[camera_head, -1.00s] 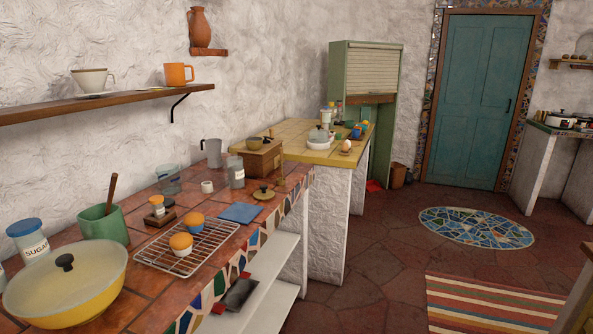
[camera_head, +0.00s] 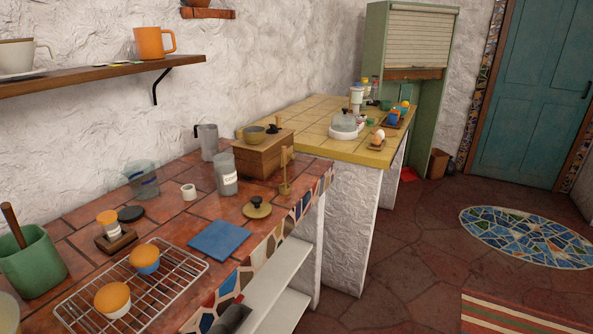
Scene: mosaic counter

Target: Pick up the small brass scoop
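A small brass-coloured scoop (camera_head: 285,187) with an upright handle is on the tiled counter (camera_head: 85,215), close to its right edge. Its small cup is at the bottom and its handle rises in front of the right end of a wooden box (camera_head: 270,157). I cannot tell whether the handle touches the box. My gripper is not in view.
A brass lid with a black knob (camera_head: 257,208), a labelled glass jar (camera_head: 227,175) and a blue square mat (camera_head: 219,240) are near the scoop. A wire rack (camera_head: 165,290) with two orange-topped cups is nearer. Open floor (camera_head: 400,260) lies to the right.

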